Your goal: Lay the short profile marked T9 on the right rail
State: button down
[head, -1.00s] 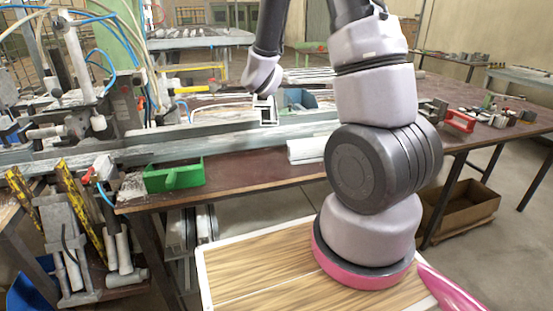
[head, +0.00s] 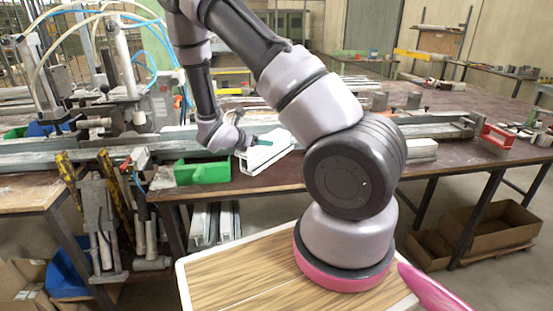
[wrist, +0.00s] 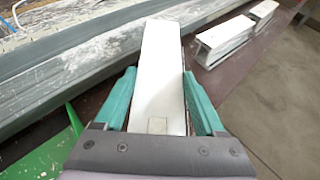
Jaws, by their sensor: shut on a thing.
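My gripper (wrist: 157,78) is shut on a white profile (wrist: 163,45), with a teal finger along each side of it. A small pale patch (wrist: 158,125) lies on its near end; no marking is legible. In the head view my gripper (head: 263,143) holds the white profile (head: 268,155) near the table's front edge, beside the long grey rail. I cannot tell the height of the gap below it. The grey rail runs left of the profile in the wrist view (wrist: 95,85). In the head view its right part (head: 440,130) shows beyond my arm.
Two more white profiles (wrist: 225,42) (wrist: 263,11) lie along the table edge; one shows in the head view (head: 422,149). A green bin (head: 203,171) stands left of my gripper. Clamps and hoses (head: 130,90) crowd the left.

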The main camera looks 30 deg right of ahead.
aim_at(261, 158)
jog(key=shift+d+f, duration=0.1)
jog(key=shift+f, duration=3.4)
jog(key=shift+f, duration=0.15)
grip_release()
